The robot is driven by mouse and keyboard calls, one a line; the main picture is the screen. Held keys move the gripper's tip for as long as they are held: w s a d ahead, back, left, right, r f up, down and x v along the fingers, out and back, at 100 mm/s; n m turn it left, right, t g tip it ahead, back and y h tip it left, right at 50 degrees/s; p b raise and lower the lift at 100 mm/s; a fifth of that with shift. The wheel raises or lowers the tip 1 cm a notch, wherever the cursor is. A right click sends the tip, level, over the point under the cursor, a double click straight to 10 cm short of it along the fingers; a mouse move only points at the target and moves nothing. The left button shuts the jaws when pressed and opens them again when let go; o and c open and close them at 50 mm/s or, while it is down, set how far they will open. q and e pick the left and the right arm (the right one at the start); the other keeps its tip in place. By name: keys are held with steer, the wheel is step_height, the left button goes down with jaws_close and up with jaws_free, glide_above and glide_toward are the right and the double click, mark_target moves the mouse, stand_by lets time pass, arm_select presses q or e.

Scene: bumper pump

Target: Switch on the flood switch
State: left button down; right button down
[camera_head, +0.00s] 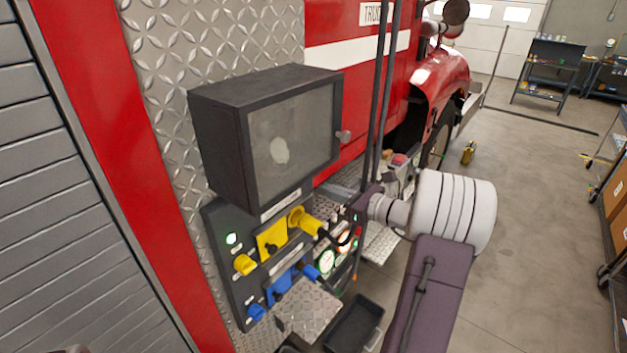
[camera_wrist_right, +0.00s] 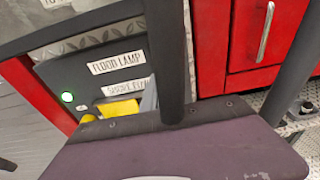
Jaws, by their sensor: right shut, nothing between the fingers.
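A black box with a glass front and a round knob (camera_head: 344,136) is mounted on the truck's side; a pale round shape shows dimly behind the glass. Below it is a dark control panel (camera_head: 222,222) with a lit green light (camera_head: 232,238), yellow and blue plugs and small dark levers. A "FLOOD LAMP" label (camera_wrist_right: 117,63) shows in the right wrist view, above a partly covered "SHORE" label. I cannot tell which part is the flood switch. My right gripper (camera_head: 358,206) is shut and empty, right of the panel and apart from it. My left gripper is not in view.
A black tray (camera_head: 354,325) and a tread-plate step (camera_head: 309,308) lie low below the panel. Open concrete floor (camera_head: 540,200) lies to the right.

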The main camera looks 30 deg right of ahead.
steer(key=p+x, duration=0.2)
steer(key=x, duration=0.3)
steer(key=shift+w, duration=0.25)
